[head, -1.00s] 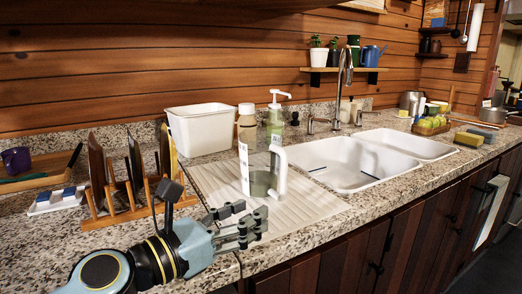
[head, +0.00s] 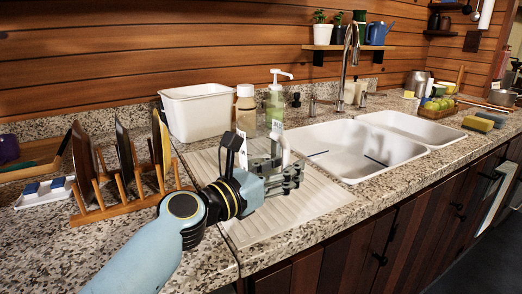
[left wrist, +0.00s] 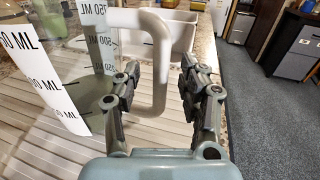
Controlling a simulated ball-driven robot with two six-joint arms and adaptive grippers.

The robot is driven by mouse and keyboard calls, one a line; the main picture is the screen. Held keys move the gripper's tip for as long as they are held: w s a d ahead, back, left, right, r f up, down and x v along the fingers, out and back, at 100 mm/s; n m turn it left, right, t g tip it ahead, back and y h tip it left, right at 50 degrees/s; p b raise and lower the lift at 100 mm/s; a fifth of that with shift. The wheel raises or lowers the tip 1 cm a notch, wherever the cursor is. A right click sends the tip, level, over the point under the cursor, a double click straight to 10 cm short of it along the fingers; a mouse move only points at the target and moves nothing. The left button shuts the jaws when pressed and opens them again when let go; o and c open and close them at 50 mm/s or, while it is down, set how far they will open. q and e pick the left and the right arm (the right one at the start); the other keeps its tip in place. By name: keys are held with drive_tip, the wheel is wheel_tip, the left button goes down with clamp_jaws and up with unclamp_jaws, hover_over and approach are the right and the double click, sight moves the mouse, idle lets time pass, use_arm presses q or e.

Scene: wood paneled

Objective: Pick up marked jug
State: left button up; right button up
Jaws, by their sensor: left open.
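The marked jug (left wrist: 42,75) is clear, with a white scale in ML and a white handle (left wrist: 161,75). In the left wrist view it stands on the left, close to my fingers. In the head view the jug (head: 242,150) is on the ribbed drainboard, partly hidden behind my left gripper (head: 290,177). In the left wrist view my left gripper (left wrist: 160,68) is open, with the upright part of the handle showing between its two fingers. I cannot tell whether the fingers touch it. My right gripper is not in view.
A wooden plate rack (head: 130,200) stands left of the drainboard (head: 310,205). A white tub (head: 198,112), an amber-toned bottle (head: 246,110) and a green soap dispenser (head: 275,100) stand behind the jug. The white double sink (head: 345,150) lies to the right.

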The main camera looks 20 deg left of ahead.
use_arm(q)
drive_tip(key=shift+w+d, duration=0.2)
drive_tip(key=shift+w, duration=0.25)
drive_tip(key=shift+s, duration=0.1)
clamp_jaws()
